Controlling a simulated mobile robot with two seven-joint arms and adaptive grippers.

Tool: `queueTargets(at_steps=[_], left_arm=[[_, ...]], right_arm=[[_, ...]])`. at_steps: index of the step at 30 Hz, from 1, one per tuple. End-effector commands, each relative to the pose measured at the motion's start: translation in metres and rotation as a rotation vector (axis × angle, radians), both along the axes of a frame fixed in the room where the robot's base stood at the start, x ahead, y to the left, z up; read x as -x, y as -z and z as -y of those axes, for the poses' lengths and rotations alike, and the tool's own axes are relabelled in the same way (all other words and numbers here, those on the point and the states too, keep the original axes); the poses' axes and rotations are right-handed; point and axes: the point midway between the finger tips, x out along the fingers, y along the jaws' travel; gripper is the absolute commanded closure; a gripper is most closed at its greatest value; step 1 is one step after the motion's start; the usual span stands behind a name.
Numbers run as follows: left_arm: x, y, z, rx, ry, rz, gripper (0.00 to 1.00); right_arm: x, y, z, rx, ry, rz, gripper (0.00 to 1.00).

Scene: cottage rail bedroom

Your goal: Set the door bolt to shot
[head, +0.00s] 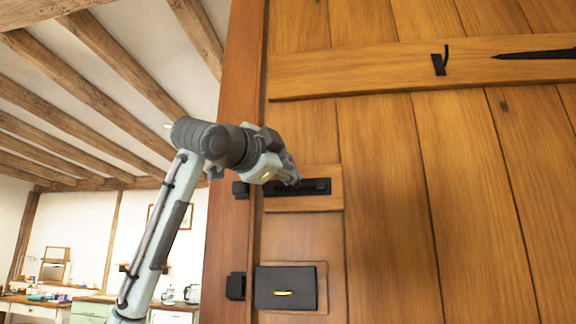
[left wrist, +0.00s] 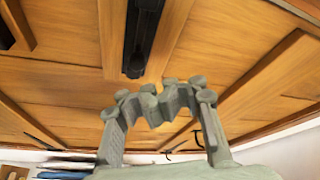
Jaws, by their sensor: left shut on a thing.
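The black door bolt (head: 316,187) sits on a wooden block on the plank door (head: 380,200). Its black keeper (head: 240,189) is on the door frame to the left. My left gripper (head: 290,177) is at the bolt and hides part of it; it is shut on the bolt's handle, which the fingers cover. I cannot tell whether the bar enters the keeper. My right gripper is not in view.
A black latch piece (head: 439,62) is higher on the door. Counters with small items (head: 40,300) stand far left.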

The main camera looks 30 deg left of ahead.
Motion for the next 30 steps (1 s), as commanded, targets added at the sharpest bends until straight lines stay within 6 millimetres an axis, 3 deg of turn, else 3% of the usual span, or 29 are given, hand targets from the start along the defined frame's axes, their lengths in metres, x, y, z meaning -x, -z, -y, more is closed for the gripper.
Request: queueTargets(at_steps=[1, 7, 13, 19, 30], left_arm=[[0.001, -0.001, 0.001, -0.001, 0.001, 0.002, 1.0], [0.051, 0.009, -0.004, -0.003, 0.0, 0.005, 1.0], [0.084, 0.013, -0.007, -0.003, 0.0, 0.003, 1.0], [0.096, 0.014, -0.009, -0.001, 0.001, 0.001, 1.0], [0.097, 0.014, -0.009, -0.001, 0.001, 0.001, 1.0]], right_arm=[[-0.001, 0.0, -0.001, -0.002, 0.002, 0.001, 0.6], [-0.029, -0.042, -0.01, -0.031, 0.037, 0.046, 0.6], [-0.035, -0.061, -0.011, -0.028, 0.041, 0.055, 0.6], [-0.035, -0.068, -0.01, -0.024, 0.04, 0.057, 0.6], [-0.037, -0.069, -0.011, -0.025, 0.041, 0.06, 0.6]])
